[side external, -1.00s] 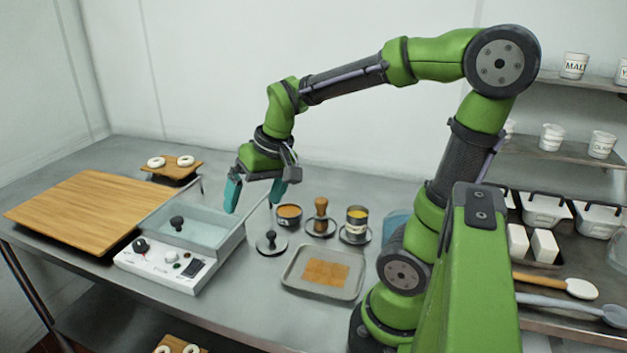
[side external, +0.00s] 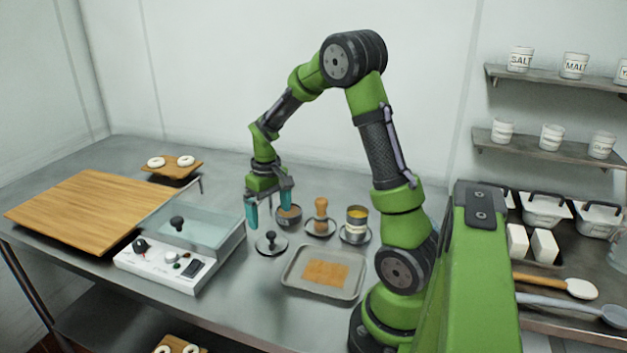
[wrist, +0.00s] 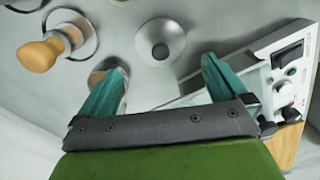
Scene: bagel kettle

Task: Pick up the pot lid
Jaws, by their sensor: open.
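A small round steel lid with a black knob (side external: 271,246) lies on the counter to the right of the kettle unit; I take it as the pot lid. In the wrist view the lid (wrist: 160,35) lies just beyond the fingertips, its dark knob roughly centred between them. My gripper (side external: 268,212) points down above and slightly behind the lid, open and empty. Its teal fingers also show in the wrist view (wrist: 164,68), apart from the lid.
A tin (side external: 289,222) stands close behind the right finger. A wooden-handled tool (side external: 321,208), a can with yellow contents (side external: 357,216) and a metal tray (side external: 350,290) are to the right. A wooden board (side external: 80,210) lies at left.

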